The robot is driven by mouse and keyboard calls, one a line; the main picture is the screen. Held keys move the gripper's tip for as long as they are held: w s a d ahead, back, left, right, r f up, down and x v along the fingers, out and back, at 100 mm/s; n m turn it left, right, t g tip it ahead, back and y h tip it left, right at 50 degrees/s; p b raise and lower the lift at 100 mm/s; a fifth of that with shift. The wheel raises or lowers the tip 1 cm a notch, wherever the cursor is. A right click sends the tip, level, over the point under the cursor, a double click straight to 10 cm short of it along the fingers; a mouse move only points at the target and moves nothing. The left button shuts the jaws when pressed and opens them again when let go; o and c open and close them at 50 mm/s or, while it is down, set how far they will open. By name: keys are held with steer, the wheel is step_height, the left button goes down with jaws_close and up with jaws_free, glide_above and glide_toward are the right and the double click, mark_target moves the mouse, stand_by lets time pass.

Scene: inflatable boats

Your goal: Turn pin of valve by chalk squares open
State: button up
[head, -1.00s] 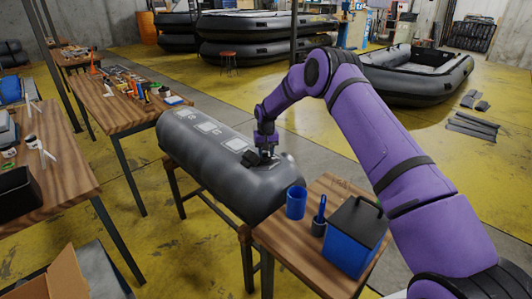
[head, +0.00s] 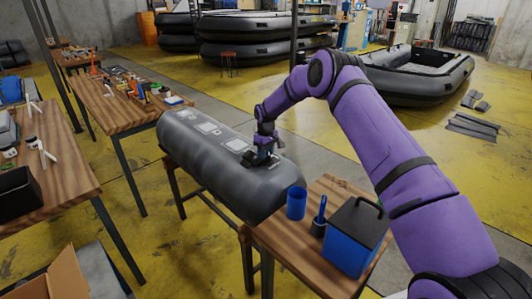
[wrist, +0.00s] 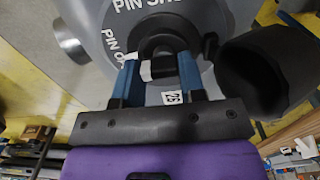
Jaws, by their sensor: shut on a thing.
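A grey inflatable tube (head: 200,165) lies on a stand, with pale chalk squares (head: 208,128) along its top. My gripper (head: 264,158) is over its near end, beside the nearest square. In the wrist view a round grey valve plate (wrist: 205,18) carries white lettering, "PIN SH..." at the top and "PIN O..." at the left, both cut off. My gripper's blue fingers (wrist: 157,80) are on either side of the dark valve pin (wrist: 163,45) and shut on it. A black cup-shaped piece (wrist: 268,72) is at the right of the plate. The fingers hide part of the pin.
A small wooden table (head: 290,245) close to the tube holds a blue cup (head: 296,203), a blue-handled tool in a dark holder (head: 319,218) and a blue-black box (head: 355,237). Workbenches with tools stand at the left. Boats are behind.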

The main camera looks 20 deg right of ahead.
stand_by(0.4)
steer(key=o, duration=0.9)
step_height(320, 180, up, 11)
steer(key=shift+f, duration=0.1)
